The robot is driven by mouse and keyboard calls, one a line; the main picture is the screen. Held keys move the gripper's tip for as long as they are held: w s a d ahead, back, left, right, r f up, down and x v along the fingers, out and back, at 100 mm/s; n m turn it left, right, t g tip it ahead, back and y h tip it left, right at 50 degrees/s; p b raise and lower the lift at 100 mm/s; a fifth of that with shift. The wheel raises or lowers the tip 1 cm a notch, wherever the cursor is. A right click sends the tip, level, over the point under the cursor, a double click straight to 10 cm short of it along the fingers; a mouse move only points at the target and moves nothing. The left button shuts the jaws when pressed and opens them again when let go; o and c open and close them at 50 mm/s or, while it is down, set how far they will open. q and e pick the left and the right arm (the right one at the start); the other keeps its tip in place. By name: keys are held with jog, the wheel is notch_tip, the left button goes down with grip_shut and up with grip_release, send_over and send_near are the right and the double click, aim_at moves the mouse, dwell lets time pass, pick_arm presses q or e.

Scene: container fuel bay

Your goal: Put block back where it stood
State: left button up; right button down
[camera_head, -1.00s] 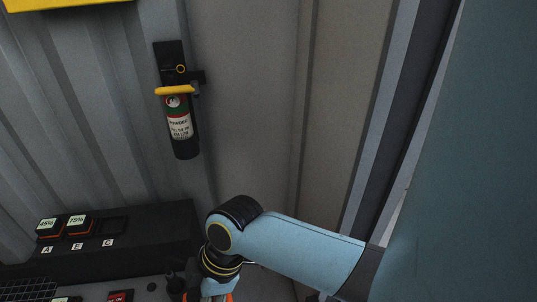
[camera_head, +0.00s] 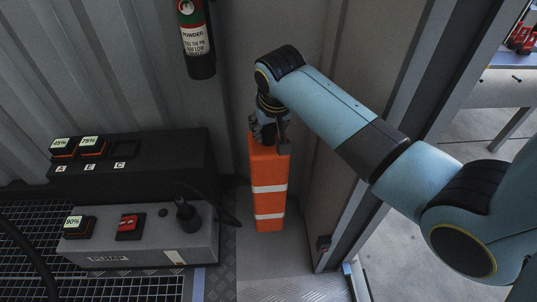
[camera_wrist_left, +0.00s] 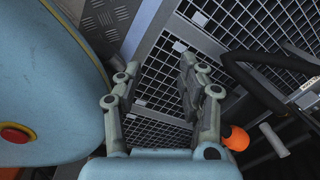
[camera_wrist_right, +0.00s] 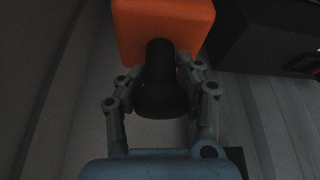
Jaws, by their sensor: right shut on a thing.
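The orange block (camera_head: 267,175), tall with two white bands, hangs or stands upright in the corner right of the black console. My right gripper (camera_head: 268,132) is at its top. In the right wrist view the fingers (camera_wrist_right: 160,100) are closed around the block's black knob (camera_wrist_right: 161,85), with the orange top (camera_wrist_right: 163,20) beyond. I cannot tell whether the block's base touches the floor. My left gripper (camera_wrist_left: 155,90) is open and empty above dark grating in the left wrist view. It does not show in the head view.
The console (camera_head: 130,172) and the grey pump unit (camera_head: 140,240) stand left of the block, with a black hose (camera_head: 215,205) between. The door frame (camera_head: 370,190) is close on the right. A fire extinguisher (camera_head: 197,45) hangs above. Pale floor (camera_head: 265,258) lies bare in front of the block.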

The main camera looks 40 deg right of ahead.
aim_at(268, 146)
notch_tip(268, 146, down, 6)
jog(key=b, duration=0.2)
jog(key=shift+b, duration=0.3)
pick_arm(q)
jog(key=w+b, duration=0.1)
jog(key=w, duration=0.7)
jog(key=shift+w+d+r+b, duration=0.2)
jog(key=shift+d+r+b, duration=0.1)
jog(key=shift+d+b, duration=0.1)
pick_arm(e)
notch_tip(268, 146, down, 4)
jog(key=shift+r, duration=0.2)
jog(key=shift+f, duration=0.2)
jog(key=c, duration=0.8)
grip_release()
pick_arm(q)
jog(key=shift+r, duration=0.1)
pick_arm(e)
jog(key=shift+o, duration=0.2)
